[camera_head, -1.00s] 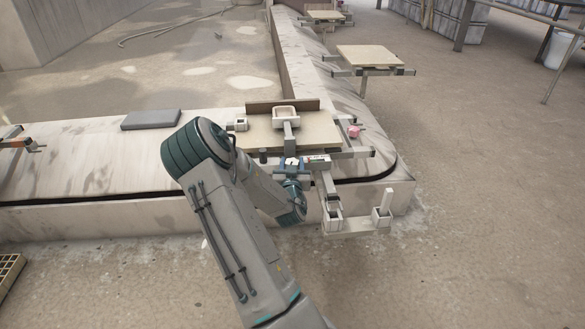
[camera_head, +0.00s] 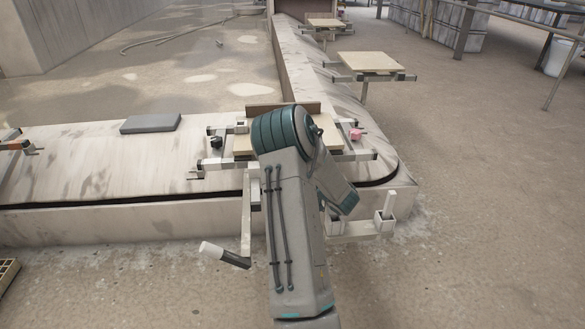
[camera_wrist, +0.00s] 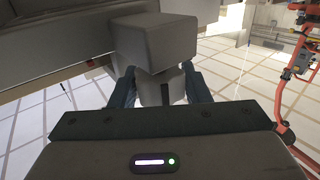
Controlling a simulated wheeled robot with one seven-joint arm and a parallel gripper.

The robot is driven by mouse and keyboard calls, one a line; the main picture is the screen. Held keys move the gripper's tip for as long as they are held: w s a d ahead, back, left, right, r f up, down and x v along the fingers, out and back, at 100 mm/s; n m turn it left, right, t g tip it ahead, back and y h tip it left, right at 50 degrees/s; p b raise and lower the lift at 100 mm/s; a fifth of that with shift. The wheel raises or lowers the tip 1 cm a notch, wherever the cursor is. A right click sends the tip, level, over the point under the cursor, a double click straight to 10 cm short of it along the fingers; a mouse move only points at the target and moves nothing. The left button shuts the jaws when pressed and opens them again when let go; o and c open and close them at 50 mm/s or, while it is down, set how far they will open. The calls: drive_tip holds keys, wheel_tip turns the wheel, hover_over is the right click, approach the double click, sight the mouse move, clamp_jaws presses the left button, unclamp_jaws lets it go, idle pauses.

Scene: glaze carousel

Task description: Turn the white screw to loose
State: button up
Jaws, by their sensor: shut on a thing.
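In the wrist view, my gripper (camera_wrist: 158,88) has its two dark fingers closed on a pale piece, which I take to be the white screw (camera_wrist: 150,92). A larger pale grey block (camera_wrist: 155,42) stands just beyond the fingertips and hides part of what lies behind. In the head view, my arm covers the gripper and the white screw. The beige board (camera_head: 240,146) on its carrier is partly hidden behind my arm. A pink knob (camera_head: 356,134) shows at the carrier's right and a black knob (camera_head: 216,143) at its left.
A crank-like bar with a white end (camera_head: 211,250) juts out at the lower left of the carrier. A pale bracket with upright posts (camera_head: 384,222) juts out at the right. A grey slab (camera_head: 151,121) lies on the track. Another board (camera_head: 370,61) stands farther back.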

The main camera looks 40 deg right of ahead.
drive_tip(key=shift+y, duration=0.3)
drive_tip(key=o, duration=1)
drive_tip(key=shift+r, duration=0.35)
drive_tip(key=r+p, duration=0.1)
drive_tip(key=r, duration=0.1)
drive_tip(key=r+p, duration=0.1)
drive_tip(key=r, duration=0.1)
drive_tip(key=shift+s+d+r+p, duration=0.2)
drive_tip(key=shift+r+p, duration=0.05)
drive_tip(key=shift+p, duration=0.05)
drive_tip(key=s+d+r+p, duration=0.3)
drive_tip(key=s+d+r, duration=0.2)
drive_tip(key=s, duration=0.5)
drive_tip(key=shift+r, duration=0.45)
drive_tip(key=shift+c, duration=0.2)
